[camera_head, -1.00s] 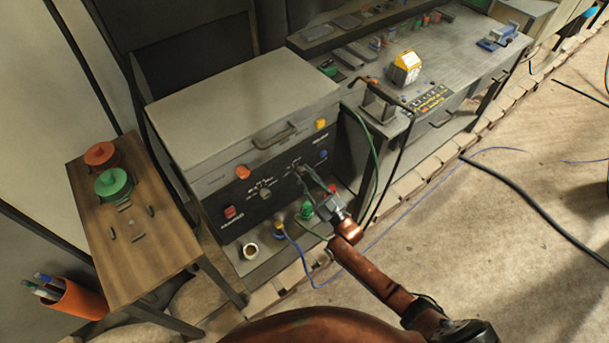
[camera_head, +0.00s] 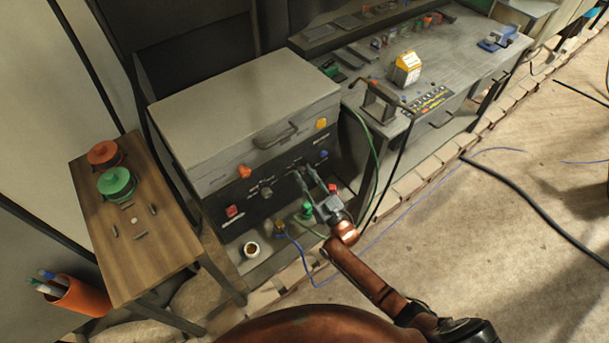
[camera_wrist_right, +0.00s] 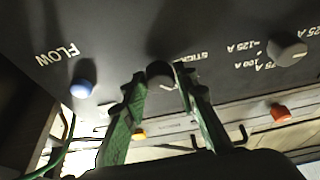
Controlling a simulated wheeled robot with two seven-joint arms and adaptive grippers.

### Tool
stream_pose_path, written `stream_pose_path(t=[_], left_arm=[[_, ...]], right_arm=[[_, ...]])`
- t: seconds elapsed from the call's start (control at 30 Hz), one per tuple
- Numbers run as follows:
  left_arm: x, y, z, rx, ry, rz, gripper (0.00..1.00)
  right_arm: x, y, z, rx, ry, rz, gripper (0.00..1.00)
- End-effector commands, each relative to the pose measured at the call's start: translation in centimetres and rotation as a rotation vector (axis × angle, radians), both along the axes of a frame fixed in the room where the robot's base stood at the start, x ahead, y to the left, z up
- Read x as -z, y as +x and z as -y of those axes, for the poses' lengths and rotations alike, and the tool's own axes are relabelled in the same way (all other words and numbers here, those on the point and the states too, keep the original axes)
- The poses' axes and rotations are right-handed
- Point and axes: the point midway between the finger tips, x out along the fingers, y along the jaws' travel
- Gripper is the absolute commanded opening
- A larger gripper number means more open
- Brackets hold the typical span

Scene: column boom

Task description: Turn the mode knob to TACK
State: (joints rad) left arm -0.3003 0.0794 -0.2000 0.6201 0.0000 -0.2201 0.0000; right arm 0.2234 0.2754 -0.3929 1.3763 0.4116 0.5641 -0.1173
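The mode knob (camera_wrist_right: 160,73) is a dark round knob on the black front panel (camera_head: 283,184) of the grey machine. In the right wrist view the panel appears upside down. The word STICK is partly readable beside the knob; I cannot see TACK or read the pointer's setting. My right gripper (camera_wrist_right: 158,78) is open, its two green-grey fingers on either side of the knob with gaps showing. In the head view my right gripper (camera_head: 308,174) is at the panel and hides most of the knob. My left gripper is not in view.
A blue FLOW knob (camera_wrist_right: 81,88) and a grey ampere knob (camera_wrist_right: 286,48) flank the mode knob. A red switch (camera_head: 232,211) sits lower left on the panel. A blue cable (camera_head: 303,262) and green cable (camera_head: 373,150) hang close by. A wooden table (camera_head: 160,240) stands left.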

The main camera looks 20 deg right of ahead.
Motion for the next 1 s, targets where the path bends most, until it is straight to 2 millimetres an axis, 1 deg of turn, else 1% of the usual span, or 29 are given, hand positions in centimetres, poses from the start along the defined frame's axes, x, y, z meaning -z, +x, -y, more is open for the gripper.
stream_pose_path(t=[0.03,0.17,0.2,0.37,0.43,0.53,0.67,0.9,1.0], left_arm=[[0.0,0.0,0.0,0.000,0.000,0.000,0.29],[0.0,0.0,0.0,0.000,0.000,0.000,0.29],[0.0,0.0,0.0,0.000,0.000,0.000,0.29],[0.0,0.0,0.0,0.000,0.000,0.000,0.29],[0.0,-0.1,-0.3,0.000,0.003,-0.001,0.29],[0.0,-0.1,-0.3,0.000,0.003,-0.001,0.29],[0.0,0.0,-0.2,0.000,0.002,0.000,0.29],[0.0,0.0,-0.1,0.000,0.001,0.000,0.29],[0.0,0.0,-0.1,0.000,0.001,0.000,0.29]], right_arm=[[0.0,0.0,0.0,0.000,0.000,0.000,0.32],[0.0,0.0,0.0,0.000,-0.001,0.000,0.41],[0.0,0.0,0.0,0.000,-0.001,0.000,0.41],[0.0,0.0,0.0,-0.001,-0.001,0.001,0.41],[0.0,0.0,0.0,0.000,-0.001,0.001,0.41],[0.3,-0.5,0.2,0.000,-0.001,-0.001,0.41],[1.0,-2.2,0.8,0.001,-0.001,-0.002,0.41],[2.8,-6.7,2.2,0.001,-0.001,-0.003,0.41],[3.4,-8.3,2.8,0.000,-0.002,-0.003,0.41]])
